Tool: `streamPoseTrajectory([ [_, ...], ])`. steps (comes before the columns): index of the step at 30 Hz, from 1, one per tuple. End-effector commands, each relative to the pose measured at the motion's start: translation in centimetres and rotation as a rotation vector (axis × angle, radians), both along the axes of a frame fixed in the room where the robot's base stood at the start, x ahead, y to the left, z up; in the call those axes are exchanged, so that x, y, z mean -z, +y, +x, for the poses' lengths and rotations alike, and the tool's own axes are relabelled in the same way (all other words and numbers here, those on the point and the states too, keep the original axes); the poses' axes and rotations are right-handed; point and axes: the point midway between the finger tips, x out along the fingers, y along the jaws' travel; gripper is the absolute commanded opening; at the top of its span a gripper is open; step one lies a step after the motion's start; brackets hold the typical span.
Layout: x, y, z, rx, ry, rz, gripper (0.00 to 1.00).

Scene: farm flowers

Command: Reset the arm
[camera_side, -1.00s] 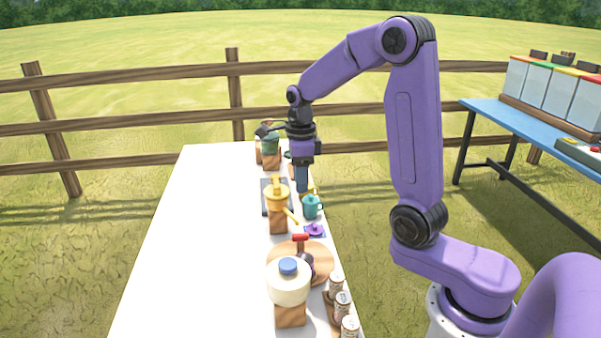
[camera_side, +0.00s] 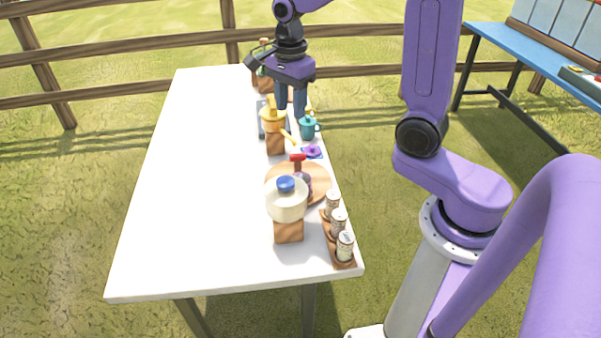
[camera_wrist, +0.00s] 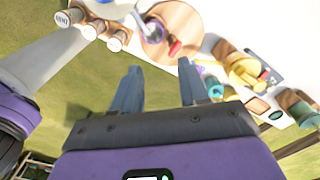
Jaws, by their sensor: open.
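My gripper (camera_side: 291,112) is open and empty. In the side view it hangs above the far right part of the white table (camera_side: 190,190), behind the yellow pot (camera_side: 273,120) and the teal mug (camera_side: 308,129). In the wrist view my gripper (camera_wrist: 160,92) shows two spread fingers with nothing between them. Beyond them I see grass and the table edge with the round wooden board (camera_wrist: 178,30). Whether the fingertips touch anything is hard to tell in the side view, but they look apart from things in the wrist view.
Several labelled cans (camera_side: 339,222) line the right edge. A purple item (camera_side: 312,151) lies near the mug. The table's left half is clear. A blue table (camera_side: 490,42) stands at right.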

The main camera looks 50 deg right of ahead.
Motion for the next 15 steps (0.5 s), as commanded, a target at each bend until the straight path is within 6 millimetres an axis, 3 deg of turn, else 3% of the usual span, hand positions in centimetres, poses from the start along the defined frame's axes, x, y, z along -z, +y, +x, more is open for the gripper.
streamPoseTrajectory([
  [6, -0.1, 2.7, -2.9, -0.451, -0.006, -0.002, 0.44],
  [15, 0.1, 5.4, -7.9, -1.070, -0.012, -0.005, 0.44],
])
